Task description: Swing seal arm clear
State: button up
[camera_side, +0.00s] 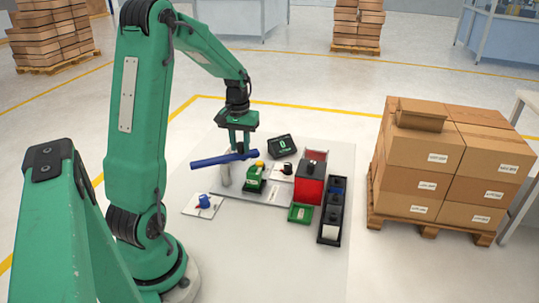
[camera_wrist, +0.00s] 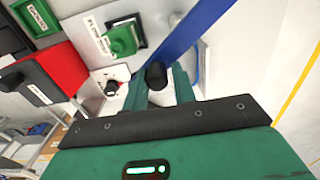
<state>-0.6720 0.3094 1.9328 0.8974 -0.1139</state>
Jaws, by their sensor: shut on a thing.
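The blue seal arm (camera_side: 210,161) is a long flat bar near the top of a pale upright post (camera_side: 226,176). In the wrist view the blue bar (camera_wrist: 195,32) runs from the top edge down toward my fingers. My gripper (camera_side: 238,147) is over the bar's right part in the side view. In the wrist view my gripper (camera_wrist: 158,88) has its green fingers on either side of a black knob (camera_wrist: 156,73) at the bar's near end, and is shut on it. The bar's underside and the pivot are partly hidden.
A green block with a yellow top (camera_side: 255,177) stands close under the bar. Right of it are a black dial (camera_side: 287,168), a red box (camera_side: 311,182) and a long black tray (camera_side: 321,236). A display (camera_side: 282,146) lies behind. A blue knob (camera_side: 204,201) sits at front left.

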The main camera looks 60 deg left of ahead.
jog(key=shift+s+a, duration=0.1)
jog(key=shift+c, duration=0.7)
jog(key=shift+a, duration=0.95)
jog(key=shift+s+a, duration=0.15)
jog(key=shift+a, duration=0.3)
